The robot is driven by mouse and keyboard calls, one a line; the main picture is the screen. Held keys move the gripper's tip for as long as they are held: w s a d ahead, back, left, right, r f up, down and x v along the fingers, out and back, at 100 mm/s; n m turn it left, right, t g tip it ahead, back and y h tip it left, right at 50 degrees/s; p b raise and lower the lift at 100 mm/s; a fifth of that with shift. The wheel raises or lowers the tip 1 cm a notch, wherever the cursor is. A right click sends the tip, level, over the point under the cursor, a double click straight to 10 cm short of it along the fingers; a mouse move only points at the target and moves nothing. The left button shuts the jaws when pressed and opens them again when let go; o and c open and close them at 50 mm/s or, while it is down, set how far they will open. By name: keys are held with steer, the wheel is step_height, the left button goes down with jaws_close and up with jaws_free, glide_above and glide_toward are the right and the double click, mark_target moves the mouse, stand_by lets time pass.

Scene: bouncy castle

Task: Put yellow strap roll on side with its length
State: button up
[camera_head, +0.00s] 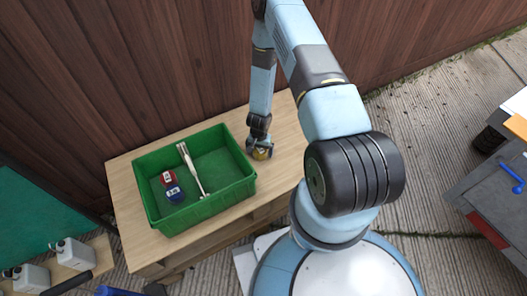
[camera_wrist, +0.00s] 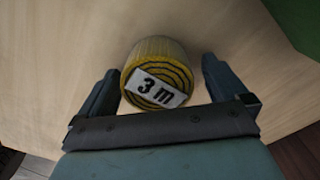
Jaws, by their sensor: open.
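The yellow strap roll (camera_wrist: 157,75) is between the two fingers of my open gripper (camera_wrist: 160,85) in the wrist view. Its spiral end faces the camera and bears a white label reading "3 m". In the head view the yellow roll (camera_head: 262,154) shows just under my gripper (camera_head: 259,149), on the wooden table (camera_head: 285,135) to the right of the green crate. The fingers stand on either side of the roll, with a visible gap at the right finger. The left finger is close to it; I cannot tell whether they touch.
The green crate (camera_head: 160,226) holds a red roll (camera_head: 168,178), a blue roll (camera_head: 175,194) and a white long-handled tool (camera_head: 190,168). A wooden fence (camera_head: 120,70) stands behind the table. White bottles (camera_head: 72,253) stand at the lower left. A grey workbench (camera_head: 495,200) is at the right.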

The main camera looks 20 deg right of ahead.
steer(key=shift+c, duration=0.4)
steer(key=c, duration=1.2)
steer(key=shift+r, duration=0.15)
